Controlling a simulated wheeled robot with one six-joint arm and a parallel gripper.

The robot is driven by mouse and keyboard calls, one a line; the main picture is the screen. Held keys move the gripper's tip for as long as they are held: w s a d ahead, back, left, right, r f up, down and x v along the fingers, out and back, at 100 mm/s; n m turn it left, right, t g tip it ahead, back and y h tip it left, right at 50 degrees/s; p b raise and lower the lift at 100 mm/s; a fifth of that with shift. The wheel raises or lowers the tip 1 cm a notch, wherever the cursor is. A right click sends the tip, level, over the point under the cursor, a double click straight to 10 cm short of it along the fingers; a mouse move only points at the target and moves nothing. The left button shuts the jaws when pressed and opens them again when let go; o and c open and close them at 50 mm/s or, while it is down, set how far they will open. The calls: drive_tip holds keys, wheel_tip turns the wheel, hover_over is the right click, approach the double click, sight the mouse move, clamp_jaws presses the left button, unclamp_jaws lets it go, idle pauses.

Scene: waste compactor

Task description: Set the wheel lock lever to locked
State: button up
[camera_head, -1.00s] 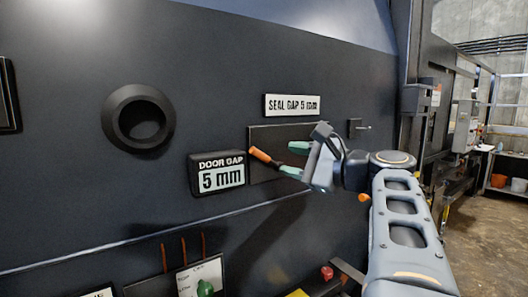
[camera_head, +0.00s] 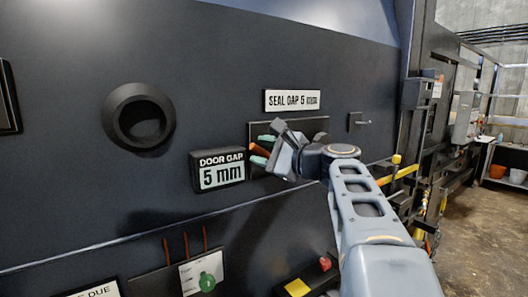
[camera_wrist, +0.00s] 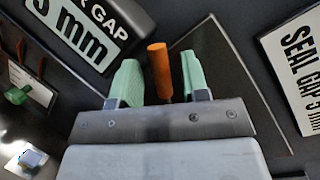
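A lever with an orange grip (camera_head: 259,149) stands out from a dark rectangular plate (camera_head: 314,125) on the machine wall, just right of the door gap sign. In the wrist view the orange grip (camera_wrist: 160,72) lies between the two green fingertips of my gripper (camera_wrist: 158,84). A narrow gap shows on each side of it, so the fingers are open around it. In the head view my gripper (camera_head: 264,151) is in front of the plate and hides part of the lever. No lock marking is readable.
The "DOOR GAP 5 mm" sign (camera_head: 218,170) sits close left of my gripper. The "SEAL GAP 5 mm" label (camera_head: 292,100) is above. Below are a green knob (camera_head: 207,282) and a red knob (camera_head: 325,264).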

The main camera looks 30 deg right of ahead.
clamp_jaws()
